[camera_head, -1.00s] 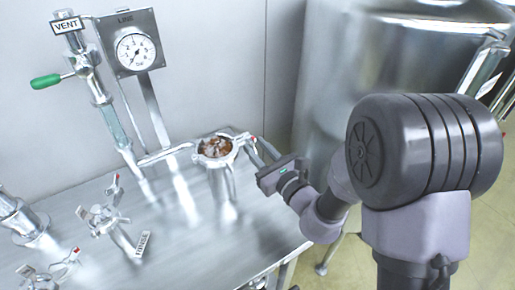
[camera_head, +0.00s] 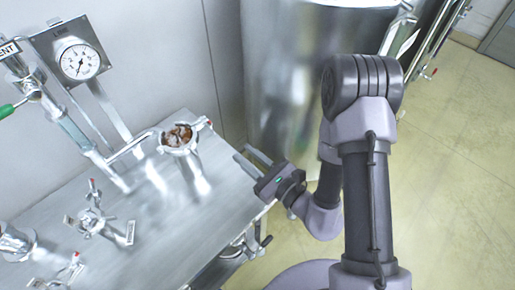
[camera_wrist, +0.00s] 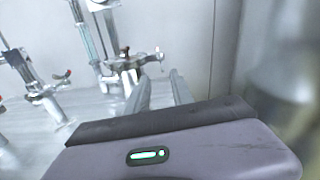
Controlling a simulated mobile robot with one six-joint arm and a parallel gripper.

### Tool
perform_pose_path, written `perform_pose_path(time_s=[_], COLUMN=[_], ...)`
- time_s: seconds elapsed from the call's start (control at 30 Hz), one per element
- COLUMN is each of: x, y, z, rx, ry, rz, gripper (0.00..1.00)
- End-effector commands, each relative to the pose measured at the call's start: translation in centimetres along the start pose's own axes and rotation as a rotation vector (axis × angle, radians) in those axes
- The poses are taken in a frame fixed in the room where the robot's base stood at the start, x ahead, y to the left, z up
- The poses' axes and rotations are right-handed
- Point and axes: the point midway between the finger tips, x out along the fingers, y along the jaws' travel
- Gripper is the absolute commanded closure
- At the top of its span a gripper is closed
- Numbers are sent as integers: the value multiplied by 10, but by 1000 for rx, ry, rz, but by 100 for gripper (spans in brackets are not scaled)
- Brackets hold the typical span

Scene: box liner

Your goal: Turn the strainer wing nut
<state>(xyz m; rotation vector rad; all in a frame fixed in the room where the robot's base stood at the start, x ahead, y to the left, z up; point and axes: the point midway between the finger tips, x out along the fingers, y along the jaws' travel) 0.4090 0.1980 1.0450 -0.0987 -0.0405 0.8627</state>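The strainer (camera_head: 188,160) is an upright metal cylinder, open at the top, with brown, lumpy contents. A clamp with a small red-tipped end (camera_head: 208,123) sits at the right of its rim; I take this for the wing nut, but it is too small to tell its exact shape. In the wrist view the strainer rim (camera_wrist: 124,64) shows beyond my fingers, with the red tip at its right. My gripper (camera_head: 242,152) is open and empty, to the right of the strainer and apart from it. Its two parallel fingers (camera_wrist: 160,90) have a clear gap between them.
A pressure gauge (camera_head: 80,61) on a plate and a pipe with a green handle (camera_head: 8,111) stand at the left. Other clamped fittings (camera_head: 95,222) stand on the metal table (camera_head: 160,240). A large steel tank (camera_head: 310,80) stands behind my arm. Open floor lies at right.

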Motion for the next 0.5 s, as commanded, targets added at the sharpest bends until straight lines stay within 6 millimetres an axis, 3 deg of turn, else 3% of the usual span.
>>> perform_pose_path(time_s=[0.1,0.2,0.5], x=[-25,-36,-40], y=[-2,-1,1], z=[2,0,-4], rx=[5,2,-2], ry=[5,1,-2], rz=[-5,-3,0], gripper=[72,72,72])
